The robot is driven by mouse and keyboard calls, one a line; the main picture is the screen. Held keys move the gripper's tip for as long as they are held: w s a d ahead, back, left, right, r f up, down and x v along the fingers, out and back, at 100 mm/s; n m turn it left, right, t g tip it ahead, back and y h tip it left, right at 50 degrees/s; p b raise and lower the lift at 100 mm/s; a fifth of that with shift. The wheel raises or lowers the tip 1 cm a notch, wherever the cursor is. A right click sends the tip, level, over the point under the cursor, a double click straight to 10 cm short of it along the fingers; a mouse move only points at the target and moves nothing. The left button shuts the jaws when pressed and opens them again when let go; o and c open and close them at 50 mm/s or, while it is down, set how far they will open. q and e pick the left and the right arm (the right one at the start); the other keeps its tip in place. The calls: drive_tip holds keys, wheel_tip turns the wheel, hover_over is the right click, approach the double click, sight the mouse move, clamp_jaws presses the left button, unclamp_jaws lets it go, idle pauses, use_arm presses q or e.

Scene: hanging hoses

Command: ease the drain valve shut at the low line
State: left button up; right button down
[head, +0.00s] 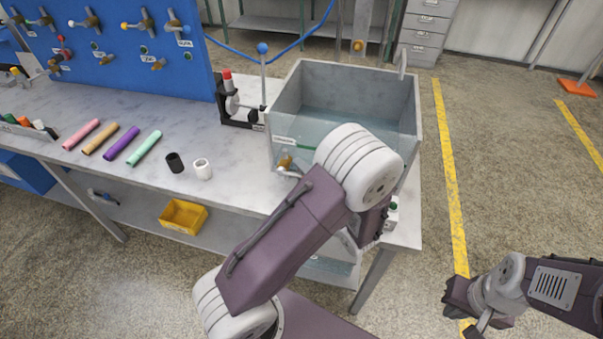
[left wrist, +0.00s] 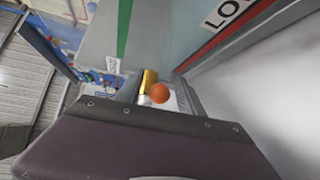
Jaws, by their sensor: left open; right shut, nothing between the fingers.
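The clear tank (head: 345,85) holds water and stands at the bench's right end, with a green line on its front. The brass drain valve (head: 285,161) sits low on that front; its handle runs behind my left arm. In the left wrist view the brass valve body (left wrist: 148,80) shows with an orange ball (left wrist: 159,93) before it, just past my gripper's dark edge. A red line with a partly cut label (left wrist: 228,12) runs beside it. My left gripper (head: 372,226) is open, fingers mostly hidden, near the tank front. My right gripper (head: 463,299) is shut and empty, low at right, away from the bench.
A black stand with a red-topped part (head: 228,88) is left of the tank. A yellow bin (head: 183,216) is on the lower shelf.

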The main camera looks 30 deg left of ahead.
use_arm(q)
drive_tip(key=shift+w+a, duration=0.25)
drive_tip(key=shift+a, duration=0.2)
clamp_jaws()
idle(1.1)
